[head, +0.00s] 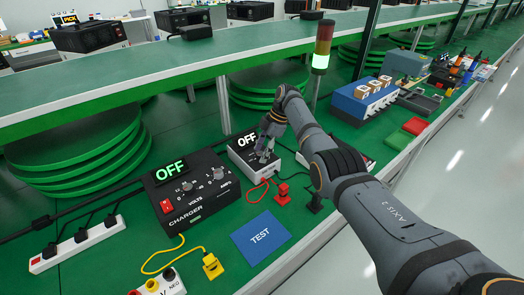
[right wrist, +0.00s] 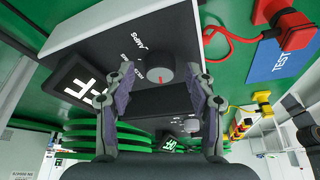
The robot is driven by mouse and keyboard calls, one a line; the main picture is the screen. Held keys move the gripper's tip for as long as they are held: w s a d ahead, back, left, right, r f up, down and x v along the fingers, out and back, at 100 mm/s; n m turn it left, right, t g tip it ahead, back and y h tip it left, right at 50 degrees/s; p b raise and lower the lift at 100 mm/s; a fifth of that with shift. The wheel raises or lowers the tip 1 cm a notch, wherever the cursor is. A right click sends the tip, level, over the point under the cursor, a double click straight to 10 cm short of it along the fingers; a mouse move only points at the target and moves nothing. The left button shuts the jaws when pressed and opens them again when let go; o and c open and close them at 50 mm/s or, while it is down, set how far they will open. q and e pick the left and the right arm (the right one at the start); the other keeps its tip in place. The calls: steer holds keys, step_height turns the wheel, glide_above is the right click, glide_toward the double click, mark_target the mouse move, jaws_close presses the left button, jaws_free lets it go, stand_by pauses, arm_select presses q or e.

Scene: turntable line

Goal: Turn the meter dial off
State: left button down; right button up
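The meter (head: 238,153) is a light box with a dark face behind the charger, and its lit display (head: 247,139) reads OFF. My right gripper (head: 267,151) is over the meter. Its fingers are apart, one on each side of the dial; I cannot tell whether they touch it. The display (right wrist: 82,88) is partly hidden by a finger in that view. My left gripper is not in view.
The black charger (head: 190,195), also showing OFF, stands left of the meter. A blue TEST card (head: 260,237), a red plug (head: 282,194) and a yellow plug (head: 212,265) lie in front. A power strip (head: 78,245) is at left. A signal tower (head: 321,50) stands behind.

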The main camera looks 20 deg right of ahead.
steer(key=shift+d+r, duration=0.1)
steer(key=shift+r, duration=0.2)
steer(key=v, duration=1.1)
steer(key=shift+r, duration=0.15)
steer(key=shift+s+d, duration=0.1)
steer(key=shift+d, duration=0.05)
